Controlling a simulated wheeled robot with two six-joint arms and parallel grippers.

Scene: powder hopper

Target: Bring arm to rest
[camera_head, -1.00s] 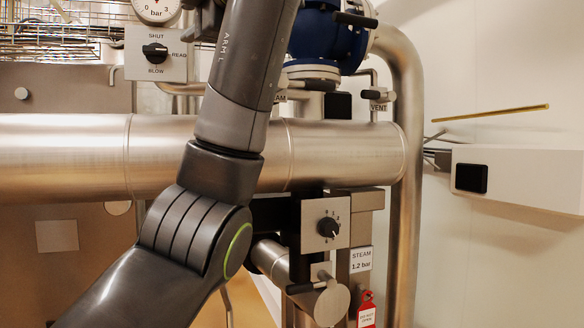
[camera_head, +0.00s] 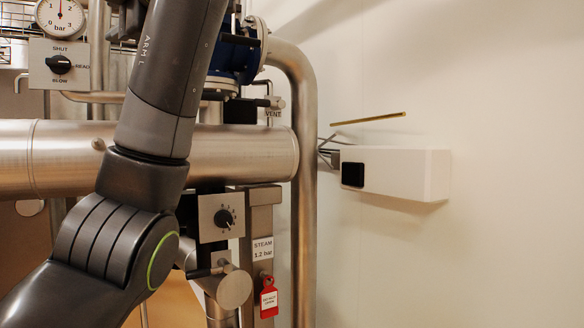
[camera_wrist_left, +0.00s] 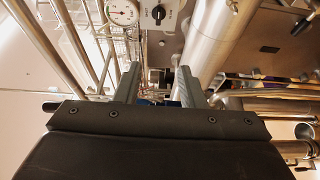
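My left arm (camera_head: 160,120) comes in from the lower left in the head view, bends at the elbow and rises out of the top edge, in front of the large steel pipe. Its gripper is outside the head view. In the left wrist view the left gripper (camera_wrist_left: 157,85) shows two dark fingers standing apart, with nothing held between them. Pipes and the gauge lie beyond the fingers. My right arm and gripper are in neither view.
A wide horizontal steel pipe (camera_head: 240,152) and a vertical pipe (camera_head: 304,220) stand close by the arm. A pressure gauge (camera_head: 60,17), dial plate (camera_head: 221,217), red tag (camera_head: 268,298) and white wall box (camera_head: 405,173) are in view.

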